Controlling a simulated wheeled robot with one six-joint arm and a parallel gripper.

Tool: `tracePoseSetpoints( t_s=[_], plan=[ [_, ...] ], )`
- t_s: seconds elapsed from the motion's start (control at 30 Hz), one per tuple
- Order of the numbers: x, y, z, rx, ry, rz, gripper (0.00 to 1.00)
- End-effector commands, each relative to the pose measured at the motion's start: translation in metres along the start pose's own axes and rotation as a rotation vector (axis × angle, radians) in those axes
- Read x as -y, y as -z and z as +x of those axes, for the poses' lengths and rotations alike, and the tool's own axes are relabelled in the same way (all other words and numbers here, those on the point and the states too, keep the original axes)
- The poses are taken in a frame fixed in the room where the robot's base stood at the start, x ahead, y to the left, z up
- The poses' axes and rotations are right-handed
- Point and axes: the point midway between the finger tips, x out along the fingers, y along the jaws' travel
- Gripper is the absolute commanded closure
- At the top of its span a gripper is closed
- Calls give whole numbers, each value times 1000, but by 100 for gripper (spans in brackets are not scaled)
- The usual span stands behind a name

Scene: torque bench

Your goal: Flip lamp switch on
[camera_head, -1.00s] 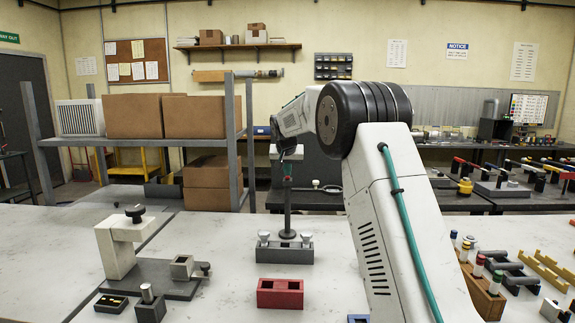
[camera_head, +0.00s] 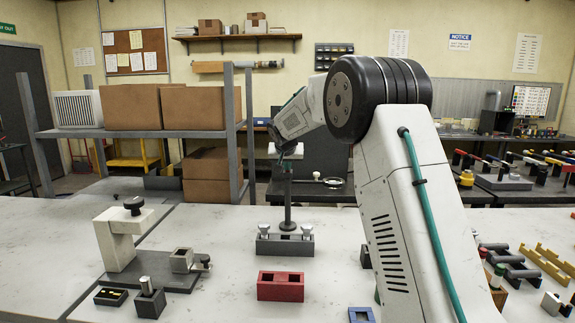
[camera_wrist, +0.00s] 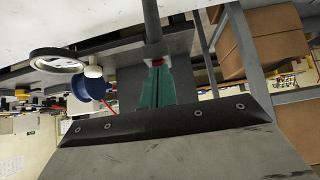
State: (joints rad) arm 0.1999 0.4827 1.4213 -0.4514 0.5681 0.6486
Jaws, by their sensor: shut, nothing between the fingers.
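The lamp appears to be the dark upright post (camera_head: 288,205) on a round foot, with a pale head (camera_head: 272,149) at its top, behind the grey block on the bench. The post also shows in the wrist view (camera_wrist: 152,22). A small red part (camera_wrist: 155,63), possibly the switch, sits at the post just beyond my fingertips. My gripper (camera_head: 287,163), also in the wrist view (camera_wrist: 157,75), has its green fingers shut and empty, close at the post. I cannot tell whether they touch it. The switch's position is unclear, and no lamp glow shows.
A grey block (camera_head: 285,246) with two pale knobs stands at the post's foot. A red two-hole block (camera_head: 280,287) lies nearer. A clamp fixture (camera_head: 120,245) stands left. A shelf (camera_head: 120,134) holds cardboard boxes behind.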

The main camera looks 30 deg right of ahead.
Motion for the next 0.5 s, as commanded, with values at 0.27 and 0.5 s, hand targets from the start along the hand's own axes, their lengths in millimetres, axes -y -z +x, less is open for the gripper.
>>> tracePoseSetpoints(
  t_s=[0.27, 0.5],
  plan=[
    [-2, 2, -1, 1, -2, 1, 100],
    [-1, 9, -9, 1, -2, 1, 100]
  ],
)
